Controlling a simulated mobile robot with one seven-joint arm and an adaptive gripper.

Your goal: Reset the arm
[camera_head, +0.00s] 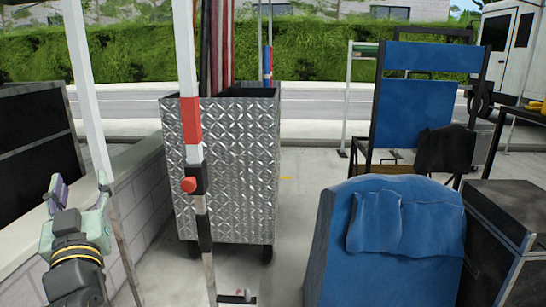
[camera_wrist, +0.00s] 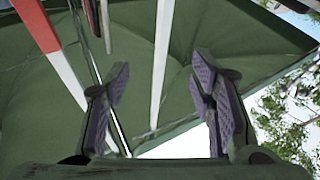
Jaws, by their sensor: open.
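My gripper (camera_head: 78,190) is at the lower left in the head view, raised with its fingers pointing up. It is open. In the wrist view my gripper (camera_wrist: 160,95) shows its two purple-padded fingers wide apart with nothing between them. Behind the fingers, the wrist view shows the underside of a dark green canopy (camera_wrist: 100,60), a white pole (camera_wrist: 162,60) and a red and white pole (camera_wrist: 45,35).
A metal cart (camera_head: 222,165) stands ahead, behind a red and white pole (camera_head: 190,110). A blue chair (camera_head: 390,240) and a dark case (camera_head: 500,225) are at the right. A thin white pole (camera_head: 88,90) rises beside my gripper. A low wall (camera_head: 135,190) runs along the left.

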